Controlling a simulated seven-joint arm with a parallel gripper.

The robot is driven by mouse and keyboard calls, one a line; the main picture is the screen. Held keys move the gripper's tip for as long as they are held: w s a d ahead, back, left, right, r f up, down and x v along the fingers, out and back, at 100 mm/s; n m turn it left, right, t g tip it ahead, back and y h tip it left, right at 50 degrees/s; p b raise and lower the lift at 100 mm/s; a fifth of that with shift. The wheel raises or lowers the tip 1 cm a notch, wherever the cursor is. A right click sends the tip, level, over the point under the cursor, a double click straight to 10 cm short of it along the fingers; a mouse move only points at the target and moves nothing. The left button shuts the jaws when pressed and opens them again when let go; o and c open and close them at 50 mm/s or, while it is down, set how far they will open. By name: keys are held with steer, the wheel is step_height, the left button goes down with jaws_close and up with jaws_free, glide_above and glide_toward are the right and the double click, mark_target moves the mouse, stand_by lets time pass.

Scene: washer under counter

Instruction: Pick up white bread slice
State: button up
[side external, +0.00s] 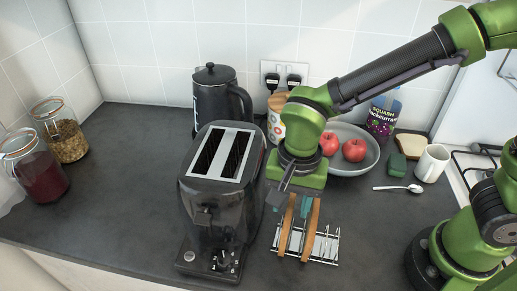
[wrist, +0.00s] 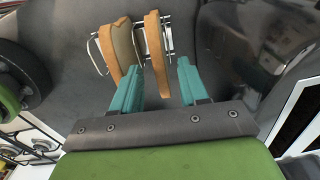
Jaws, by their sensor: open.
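Two bread slices with brown crusts stand on edge in a wire toast rack (side external: 331,245). The left slice (side external: 285,226) is nearer the toaster; the right slice (side external: 312,231) is beside it. My gripper (side external: 290,206) is open just above the rack. In the wrist view my gripper (wrist: 160,66) has its teal fingers on either side of the toaster-side slice (wrist: 156,52), with visible gaps. One finger sits between the two slices; the other slice (wrist: 122,45) is outside the jaws. I cannot tell which slice is the white bread.
A black toaster (side external: 222,215) stands close left of the rack. Behind are a kettle (side external: 216,100) and a grey bowl (side external: 367,160) with red apples. At right are a mug (side external: 432,163), a spoon (side external: 399,188) and another pale bread slice (side external: 411,146). Counter before the rack is clear.

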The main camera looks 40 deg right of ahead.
step_height(320, 180, down, 2)
steer(key=shift+f, duration=0.15)
jaws_close()
stand_by(0.4)
step_height(320, 180, up, 13)
stand_by(0.7)
